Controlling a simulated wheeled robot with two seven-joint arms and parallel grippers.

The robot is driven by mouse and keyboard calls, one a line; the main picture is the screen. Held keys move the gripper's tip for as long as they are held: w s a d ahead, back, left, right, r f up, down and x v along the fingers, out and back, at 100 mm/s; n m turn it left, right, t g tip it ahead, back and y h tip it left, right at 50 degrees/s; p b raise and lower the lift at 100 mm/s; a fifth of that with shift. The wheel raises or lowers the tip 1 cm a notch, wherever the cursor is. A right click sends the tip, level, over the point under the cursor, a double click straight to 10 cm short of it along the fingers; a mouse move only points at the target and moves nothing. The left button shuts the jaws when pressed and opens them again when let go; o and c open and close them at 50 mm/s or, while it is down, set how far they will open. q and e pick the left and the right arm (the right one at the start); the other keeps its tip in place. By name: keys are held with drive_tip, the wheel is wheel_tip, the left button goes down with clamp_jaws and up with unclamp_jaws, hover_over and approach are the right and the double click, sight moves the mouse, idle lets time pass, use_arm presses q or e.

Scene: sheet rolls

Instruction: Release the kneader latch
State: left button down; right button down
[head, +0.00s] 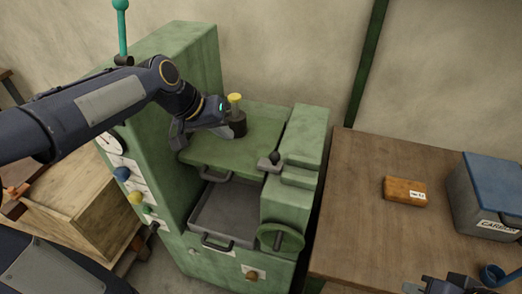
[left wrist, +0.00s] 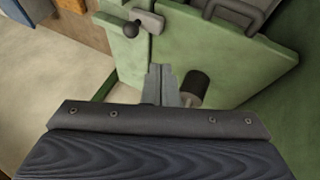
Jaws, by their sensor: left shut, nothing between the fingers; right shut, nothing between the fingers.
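The latch (head: 270,163) is a small grey piece with a black ball knob, on the right block of the green kneader (head: 205,65). It also shows at the upper left of the left wrist view (left wrist: 150,20). The green lid (head: 220,155) with its grey front handle lies beside it. My left gripper (head: 229,132) reaches over the lid from the left, shut and empty, apart from the latch. Its fingertips (left wrist: 161,82) show beside a dark cylinder (left wrist: 199,84) on the lid. My right gripper (head: 432,286) is shut and empty at the lower right, partly cut off.
A yellow-topped post (head: 235,100) stands by my left gripper. A grey tray (head: 222,212) sits under the lid's front; a green handwheel (head: 281,237) is right of it. The wooden table (head: 350,190) carries a brown block (head: 405,191) and a blue-lidded bin (head: 485,205).

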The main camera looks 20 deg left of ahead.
use_arm(q)
drive_tip(key=p, duration=0.1)
approach(260, 165)
drive_tip(key=w+f, duration=0.2)
drive_tip(key=w, duration=0.1)
drive_tip(key=shift+w, duration=0.2)
drive_tip(key=d, duration=0.2)
drive_tip(key=d+p, duration=0.1)
drive_tip(key=shift+w+d+f, duration=0.1)
drive_tip(key=shift+w+f, duration=0.15)
drive_tip(key=shift+w, duration=0.05)
drive_tip(key=shift+w+d+f, duration=0.1)
drive_tip(key=shift+d+f, duration=0.05)
drive_tip(key=shift+d, duration=0.15)
use_arm(e)
wheel_tip(260, 165, up, 2)
drive_tip(key=shift+r, duration=0.2)
